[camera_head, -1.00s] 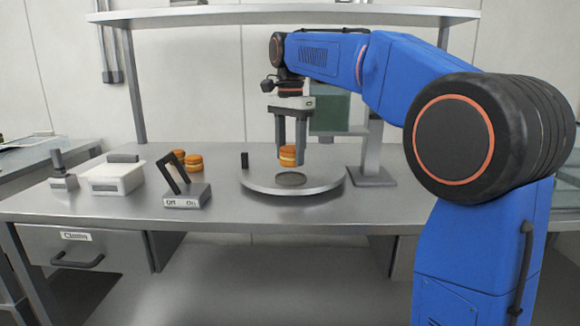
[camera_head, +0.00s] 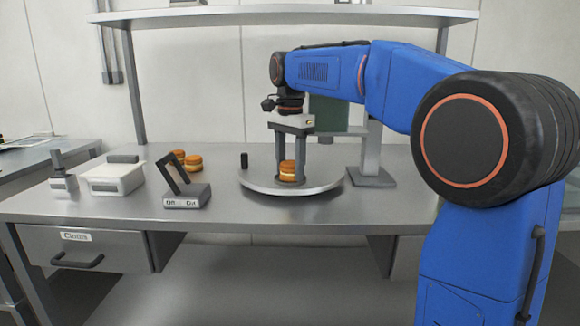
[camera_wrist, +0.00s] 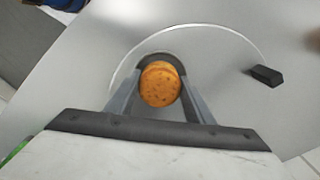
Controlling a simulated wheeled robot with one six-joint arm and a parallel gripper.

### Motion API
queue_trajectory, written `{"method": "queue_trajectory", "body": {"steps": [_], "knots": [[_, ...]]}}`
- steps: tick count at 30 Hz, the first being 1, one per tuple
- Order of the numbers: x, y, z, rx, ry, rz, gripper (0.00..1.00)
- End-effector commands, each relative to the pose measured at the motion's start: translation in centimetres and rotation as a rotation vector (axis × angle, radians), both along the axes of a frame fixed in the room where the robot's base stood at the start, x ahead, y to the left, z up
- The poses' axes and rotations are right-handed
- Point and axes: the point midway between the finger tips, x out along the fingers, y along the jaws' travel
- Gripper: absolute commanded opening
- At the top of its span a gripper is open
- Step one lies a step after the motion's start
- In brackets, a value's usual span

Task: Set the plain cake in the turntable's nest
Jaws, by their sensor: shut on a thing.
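The plain cake (camera_head: 288,170) is a round orange-brown cake with a pale filling band. It is between the fingers of my gripper (camera_head: 289,172), which is shut on it. The cake is upright and low over the middle of the round grey turntable (camera_head: 325,183), where the dark nest is. I cannot tell if its underside touches the nest. In the wrist view the cake (camera_wrist: 160,85) shows its top between both fingertips, with a dark rim of the nest (camera_wrist: 160,57) just behind it. Most of the nest is hidden under the cake.
A black upright block (camera_head: 244,160) stands at the turntable's left edge. Further left are a switch box (camera_head: 187,197), two more cakes (camera_head: 193,162) and a white container (camera_head: 114,178). A grey post on a base (camera_head: 371,178) stands right of the turntable. The table's front right is clear.

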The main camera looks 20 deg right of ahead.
Motion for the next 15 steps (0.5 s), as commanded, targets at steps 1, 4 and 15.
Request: {"method": "queue_trajectory", "body": {"steps": [1,4,15], "knots": [[-0.1,0.03,-0.94,-0.001,0.019,-0.001,0.38],[-0.12,0.04,-1.33,-0.002,0.023,-0.001,0.38],[-0.06,0.09,-1.53,-0.001,0.028,-0.001,0.66]]}}
